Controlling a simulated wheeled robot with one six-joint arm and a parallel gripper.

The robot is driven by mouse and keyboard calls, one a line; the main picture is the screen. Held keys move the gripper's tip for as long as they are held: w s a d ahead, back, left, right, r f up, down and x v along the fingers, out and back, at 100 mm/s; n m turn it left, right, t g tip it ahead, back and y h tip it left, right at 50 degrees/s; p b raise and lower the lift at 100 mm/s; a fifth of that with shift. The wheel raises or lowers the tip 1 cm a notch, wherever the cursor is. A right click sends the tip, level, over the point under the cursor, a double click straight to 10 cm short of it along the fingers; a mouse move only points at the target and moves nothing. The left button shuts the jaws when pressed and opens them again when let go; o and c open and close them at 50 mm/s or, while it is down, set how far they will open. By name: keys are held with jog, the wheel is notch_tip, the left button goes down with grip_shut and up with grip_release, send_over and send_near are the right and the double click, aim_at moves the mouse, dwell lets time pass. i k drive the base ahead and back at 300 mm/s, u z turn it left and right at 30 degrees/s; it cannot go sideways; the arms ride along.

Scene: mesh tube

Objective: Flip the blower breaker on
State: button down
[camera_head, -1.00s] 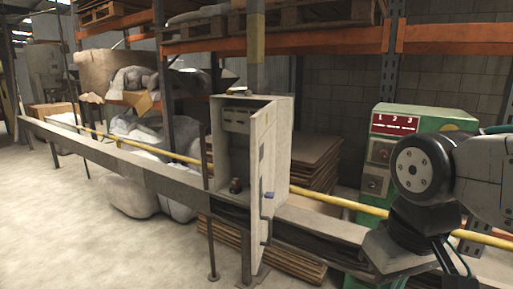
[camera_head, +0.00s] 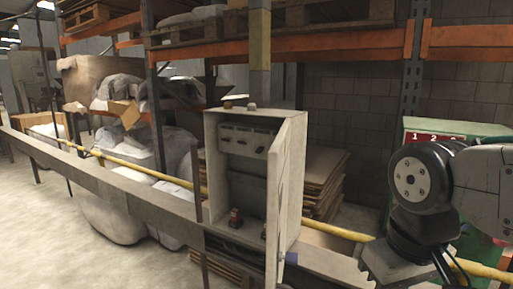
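A grey electrical box (camera_head: 212,160) stands open by the rail in the middle of the view. Its door (camera_head: 287,185) is swung out toward me on the right side. A row of small breaker switches (camera_head: 243,140) shows in the upper part of the box. Their labels and on or off positions are too small to tell, so I cannot pick out the blower breaker. A small reddish-brown part (camera_head: 236,217) sits at the bottom of the box. My arm shows at the right, but my gripper is out of view.
A long rail (camera_head: 110,178) and a yellow pipe (camera_head: 125,163) run across the front. Wrapped sacks (camera_head: 110,220) and stacked boards (camera_head: 322,175) lie behind them. A green machine (camera_head: 470,126) stands at the right, partly behind my arm. Open floor (camera_head: 30,200) is at the left.

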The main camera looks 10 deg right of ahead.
aim_at(261, 149)
jog(key=i, duration=0.3)
jog(key=u, duration=0.05)
jog(key=k, duration=1.25)
jog(key=u, duration=0.8)
jog(key=i, duration=1.3)
jog(key=z, duration=0.05)
